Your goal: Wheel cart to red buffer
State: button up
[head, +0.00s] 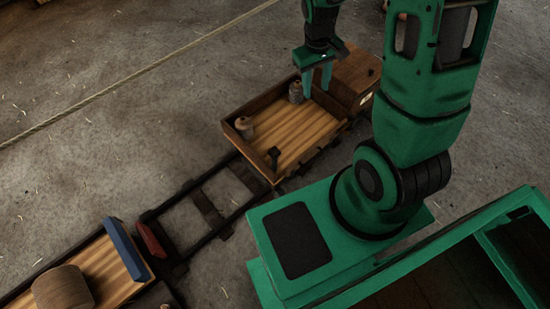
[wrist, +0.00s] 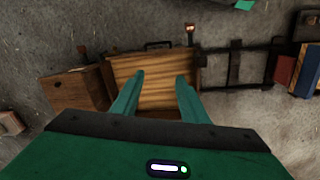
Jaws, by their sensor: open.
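The cart (head: 300,140) is a low wooden wagon with a slatted bed and dark rims. It stands on the track at the upper middle in the head view, and it shows below my gripper in the wrist view (wrist: 155,70). The red buffer (head: 150,238) is a red block at the track's lower-left end, apart from the cart. It shows at the far right in the wrist view (wrist: 286,66). My gripper (head: 316,86) is open with its fingers pointing down over the cart's far end. Whether the fingers touch the cart is unclear.
A brown wooden box (head: 355,76) is at the cart's far end. Small posts (head: 244,127) stand on its rim. Bare rails (head: 208,207) lie between cart and red buffer. Beyond is a blue block (head: 126,250) and a wagon bed bearing a wooden drum (head: 63,290). A rope (head: 100,94) crosses the floor.

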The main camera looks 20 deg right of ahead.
aim_at(274, 150)
jog(key=a+f+n, duration=0.1)
jog(key=a+f, duration=0.3)
jog(key=f, duration=0.5)
jog(key=w+a+f+n, duration=0.1)
jog(key=a+f, duration=0.3)
jog(key=f, duration=0.5)
jog(key=a+f+n+y, duration=0.1)
jog(key=a+f+n, duration=0.2)
jog(key=f, duration=0.6)
jog(key=shift+w+a+f, duration=0.1)
jog(key=shift+w+a, duration=0.05)
jog(key=shift+a, duration=0.4)
jog(key=shift+w+a+f, duration=0.1)
jog(key=shift+a, duration=0.4)
jog(key=shift+f, duration=5.4)
